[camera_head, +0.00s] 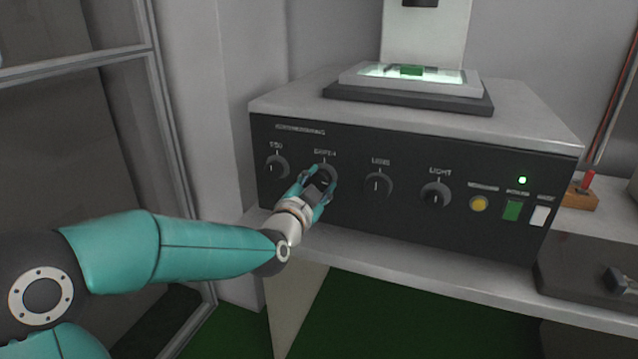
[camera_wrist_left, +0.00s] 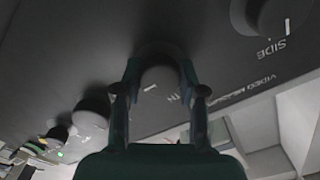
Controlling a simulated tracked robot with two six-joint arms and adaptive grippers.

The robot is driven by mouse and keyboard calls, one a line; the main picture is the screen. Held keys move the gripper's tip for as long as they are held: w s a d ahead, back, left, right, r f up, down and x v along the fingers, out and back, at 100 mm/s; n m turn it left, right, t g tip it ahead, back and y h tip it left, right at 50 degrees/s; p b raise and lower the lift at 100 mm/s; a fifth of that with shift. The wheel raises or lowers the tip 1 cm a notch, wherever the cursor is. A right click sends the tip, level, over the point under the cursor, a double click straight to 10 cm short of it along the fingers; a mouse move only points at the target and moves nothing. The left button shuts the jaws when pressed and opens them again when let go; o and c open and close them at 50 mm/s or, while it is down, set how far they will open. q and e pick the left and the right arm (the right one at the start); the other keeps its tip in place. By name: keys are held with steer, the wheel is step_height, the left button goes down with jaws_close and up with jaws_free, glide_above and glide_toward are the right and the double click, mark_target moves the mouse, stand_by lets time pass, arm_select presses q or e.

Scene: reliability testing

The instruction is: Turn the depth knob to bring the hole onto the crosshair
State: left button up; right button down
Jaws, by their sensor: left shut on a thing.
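The depth knob (camera_head: 326,171) is a dark round knob, second from the left on the black front panel of the grey-topped machine. My left gripper (camera_head: 318,180) is shut on this knob, with one finger on each side of it. In the left wrist view the knob (camera_wrist_left: 160,78) sits between the two fingers of my gripper (camera_wrist_left: 160,90). Above the machine, a small green piece (camera_head: 411,71) lies on a lit stage (camera_head: 372,71). The hole and the crosshair cannot be made out. My right gripper is not in view.
Other knobs flank it: the side knob (camera_head: 276,167) at left, then the lens-area knob (camera_head: 378,185) and the light knob (camera_head: 436,194) at right. A yellow button (camera_head: 479,204), green switch (camera_head: 511,210) and white switch (camera_head: 540,216) follow. A grey shelf edge (camera_head: 420,262) runs below.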

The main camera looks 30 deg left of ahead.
arm_select(q)
steer(key=shift+d+f, duration=0.1)
steer(key=shift+f, duration=0.1)
steer(key=o, duration=1.1)
steer(key=shift+r, duration=0.1)
steer(key=shift+o, duration=0.2)
steer(key=shift+s, duration=0.1)
steer(key=v, duration=1.1)
steer(key=shift+s, duration=0.4)
